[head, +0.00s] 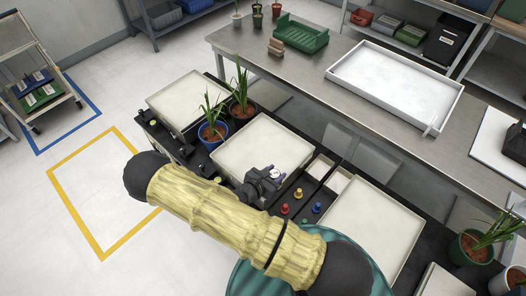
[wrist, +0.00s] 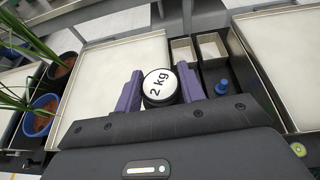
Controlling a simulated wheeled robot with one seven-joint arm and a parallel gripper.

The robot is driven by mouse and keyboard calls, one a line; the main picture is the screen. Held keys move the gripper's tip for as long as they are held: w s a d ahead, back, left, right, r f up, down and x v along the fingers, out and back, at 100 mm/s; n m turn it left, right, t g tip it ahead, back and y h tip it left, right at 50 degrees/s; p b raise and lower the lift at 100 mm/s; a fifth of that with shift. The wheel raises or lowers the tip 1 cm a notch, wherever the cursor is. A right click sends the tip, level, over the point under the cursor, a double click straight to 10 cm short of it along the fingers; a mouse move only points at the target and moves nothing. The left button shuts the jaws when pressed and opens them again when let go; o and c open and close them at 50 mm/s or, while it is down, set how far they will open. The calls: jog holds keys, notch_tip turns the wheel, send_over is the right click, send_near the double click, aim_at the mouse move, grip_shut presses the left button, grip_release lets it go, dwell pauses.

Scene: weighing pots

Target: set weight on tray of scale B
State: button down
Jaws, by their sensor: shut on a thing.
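My gripper (head: 266,180) is shut on a black weight with a white top marked "2 kg" (wrist: 158,88); the purple fingers (wrist: 131,92) stand on both sides of it. In the head view the gripper is at the front right edge of the middle pale square tray (head: 250,140). I cannot tell its height above the tray. That tray also shows in the wrist view (wrist: 110,65), beyond and left of the weight. Other scale trays are at the back left (head: 185,100) and the front right (head: 370,235). No scale letters are readable.
Coloured knobbed pieces, one red (head: 284,209), and small open boxes (head: 320,166) lie right of the gripper. The middle tray is bare.

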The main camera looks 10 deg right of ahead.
jog(key=shift+w+r, duration=0.1)
jog(key=shift+r, duration=0.05)
jog(key=shift+w, duration=0.2)
jog(key=w+r+n+t+y+b, duration=0.1)
jog(key=w+r+n+y+b, duration=0.1)
jog(key=w+b, duration=0.3)
jog(key=w+r+n+t+y+b, duration=0.2)
jog(key=w+b, duration=0.4)
jog(key=w, duration=0.8)
jog(key=shift+r+n+t, duration=0.3)
jog(key=shift+r, duration=0.45)
notch_tip(320, 180, down, 6)
jog(key=shift+f, duration=0.15)
